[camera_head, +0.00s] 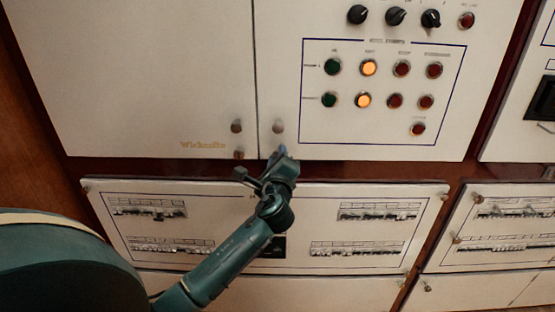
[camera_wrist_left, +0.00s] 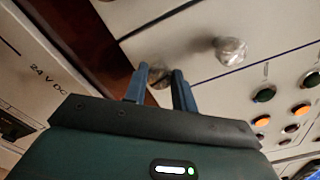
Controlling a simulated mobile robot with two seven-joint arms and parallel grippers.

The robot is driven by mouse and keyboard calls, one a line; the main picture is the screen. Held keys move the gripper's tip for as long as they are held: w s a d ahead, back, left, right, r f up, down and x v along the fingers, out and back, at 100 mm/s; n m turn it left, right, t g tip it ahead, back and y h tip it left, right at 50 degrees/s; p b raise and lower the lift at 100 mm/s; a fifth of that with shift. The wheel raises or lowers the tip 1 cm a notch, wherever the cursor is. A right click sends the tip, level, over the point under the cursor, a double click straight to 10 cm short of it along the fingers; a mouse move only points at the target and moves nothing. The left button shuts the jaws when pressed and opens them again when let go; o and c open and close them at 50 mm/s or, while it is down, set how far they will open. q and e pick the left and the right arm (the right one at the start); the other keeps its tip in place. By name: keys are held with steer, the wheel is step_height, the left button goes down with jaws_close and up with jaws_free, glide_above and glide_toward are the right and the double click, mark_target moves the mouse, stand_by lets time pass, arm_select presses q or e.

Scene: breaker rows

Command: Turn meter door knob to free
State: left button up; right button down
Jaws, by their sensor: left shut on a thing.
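My left gripper (camera_head: 277,153) is at the lower left corner of the white panel with lamps (camera_head: 290,60). In the left wrist view, its two blue fingers (camera_wrist_left: 160,74) are shut on a small metal knob (camera_wrist_left: 159,82) near the panel's bottom edge. The gripper hides this knob in the head view. A second round metal knob (camera_wrist_left: 230,51) sits just above it on the same panel, also in the head view (camera_head: 278,126). Two more knobs, an upper one (camera_head: 236,126) and a lower one (camera_head: 239,153), are on the neighbouring left panel (camera_head: 140,70). My right gripper is out of view.
Lamps and buttons (camera_head: 368,68) and black rotary knobs (camera_head: 396,16) fill the panel to the upper right. Below is a breaker panel (camera_head: 290,197) with rows of switches, close under my left gripper. A dark red strip (camera_head: 200,167) separates the panels.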

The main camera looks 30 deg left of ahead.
arm_select(q)
steer(key=n+b, duration=0.4)
steer(key=n, duration=1.1)
steer(key=shift+f, duration=0.1)
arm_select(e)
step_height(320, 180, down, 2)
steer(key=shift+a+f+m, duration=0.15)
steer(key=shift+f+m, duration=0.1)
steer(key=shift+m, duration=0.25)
arm_select(q)
steer(key=shift+n, duration=0.3)
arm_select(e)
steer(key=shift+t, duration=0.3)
arm_select(q)
steer(key=o, duration=1)
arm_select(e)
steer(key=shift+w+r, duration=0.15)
arm_select(q)
steer(key=shift+s, duration=0.1)
